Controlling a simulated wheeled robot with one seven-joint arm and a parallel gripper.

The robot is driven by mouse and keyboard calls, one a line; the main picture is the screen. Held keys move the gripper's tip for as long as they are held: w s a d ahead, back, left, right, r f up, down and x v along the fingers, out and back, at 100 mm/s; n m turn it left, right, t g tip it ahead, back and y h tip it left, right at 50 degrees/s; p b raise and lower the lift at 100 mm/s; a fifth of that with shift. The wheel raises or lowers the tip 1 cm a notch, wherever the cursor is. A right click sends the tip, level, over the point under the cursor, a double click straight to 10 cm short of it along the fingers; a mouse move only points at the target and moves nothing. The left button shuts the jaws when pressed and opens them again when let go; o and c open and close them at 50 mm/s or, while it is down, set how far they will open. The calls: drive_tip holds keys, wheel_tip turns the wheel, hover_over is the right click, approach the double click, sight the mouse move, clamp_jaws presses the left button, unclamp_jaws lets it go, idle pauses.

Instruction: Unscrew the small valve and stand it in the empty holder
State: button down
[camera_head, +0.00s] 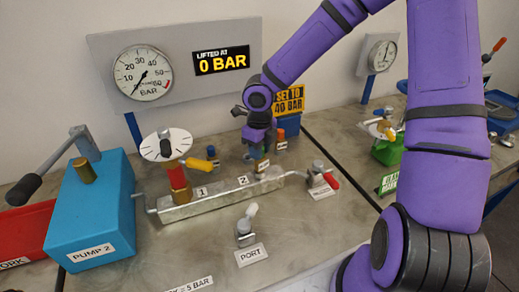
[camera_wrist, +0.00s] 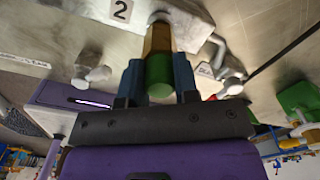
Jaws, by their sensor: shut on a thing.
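My gripper (camera_head: 259,148) is at the manifold beside the number 2. In the wrist view its two blue fingers (camera_wrist: 158,82) are shut on a small valve (camera_wrist: 158,72) with a green end and a brass body. The valve's far end meets or overlaps the grey manifold block (camera_wrist: 196,20); whether it is still threaded in cannot be told. In the head view the fingers mostly hide the valve. The manifold (camera_head: 215,200) also carries a brass and red fitting with a white dial (camera_head: 166,145) at position 1. I cannot make out which holder is empty.
The blue pump (camera_head: 92,212) stands left. A gauge panel (camera_head: 175,60) reads 0 BAR.

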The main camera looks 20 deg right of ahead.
drive_tip(key=shift+r, duration=0.25)
drive_tip(key=shift+r, duration=0.9)
drive_tip(key=shift+r, duration=0.15)
drive_tip(key=shift+r, duration=1.9)
drive_tip(key=w+f+m, duration=0.2)
drive_tip(key=w+m, duration=0.2)
drive_tip(key=w, duration=0.3)
drive_tip(key=w+d+f+m, duration=0.1)
drive_tip(key=w+f+m, duration=0.2)
drive_tip(key=w+m, duration=0.2)
drive_tip(key=shift+w+f, duration=0.25)
drive_tip(key=shift+w, duration=0.8)
